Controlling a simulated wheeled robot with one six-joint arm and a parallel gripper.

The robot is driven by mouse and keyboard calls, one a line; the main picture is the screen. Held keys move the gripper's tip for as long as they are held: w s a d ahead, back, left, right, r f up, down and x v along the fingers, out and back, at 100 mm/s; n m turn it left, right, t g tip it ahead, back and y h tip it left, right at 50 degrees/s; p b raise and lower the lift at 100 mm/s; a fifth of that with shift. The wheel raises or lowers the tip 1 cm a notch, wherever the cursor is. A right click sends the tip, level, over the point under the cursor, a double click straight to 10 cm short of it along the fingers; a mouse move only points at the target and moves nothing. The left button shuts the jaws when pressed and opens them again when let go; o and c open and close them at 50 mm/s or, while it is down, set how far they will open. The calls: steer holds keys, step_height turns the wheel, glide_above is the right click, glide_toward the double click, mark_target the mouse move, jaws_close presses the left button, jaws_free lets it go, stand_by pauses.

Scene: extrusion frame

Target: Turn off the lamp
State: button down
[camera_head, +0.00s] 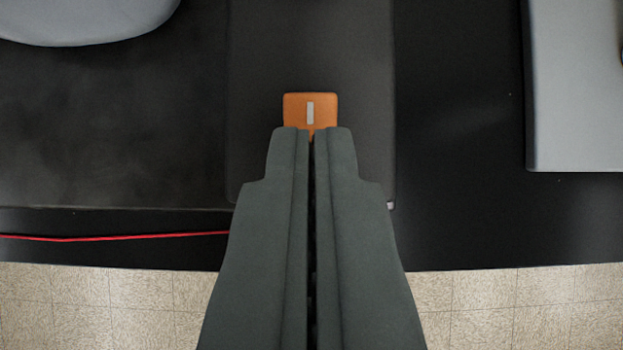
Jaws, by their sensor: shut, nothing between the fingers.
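An orange switch (310,98) with a pale grey bar mark on it sits on a dark flat panel (310,50) in the upper middle of the view. My gripper (312,132) is shut, its two dark grey fingers together with only a thin gap line between them. The fingertips overlap the lower edge of the orange switch in the picture. I cannot tell whether they touch it. The lower part of the switch is hidden behind the fingertips. No lamp head or light that I can identify is in view.
A light grey block (575,90) stands at the right. A grey rounded object (85,18) is at the upper left. A red cable (120,237) runs along the dark surface at the left. Speckled tiled floor (500,310) lies below the dark surface's edge.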

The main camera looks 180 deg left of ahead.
steer(key=v, duration=1.3)
steer(key=shift+s+f, duration=0.2)
steer(key=s+d+f+t, duration=0.2)
steer(key=s+t, duration=0.1)
steer(key=s, duration=0.7)
steer(key=s+d+f+t, duration=0.1)
steer(key=s+d+t, duration=0.2)
steer(key=s, duration=0.8)
steer(key=s+d+f+t, duration=0.2)
steer(key=s+t, duration=0.1)
steer(key=s, duration=0.7)
steer(key=shift+s+d+f+t, duration=0.35)
steer(key=shift+t, duration=0.05)
steer(key=shift+a, duration=0.15)
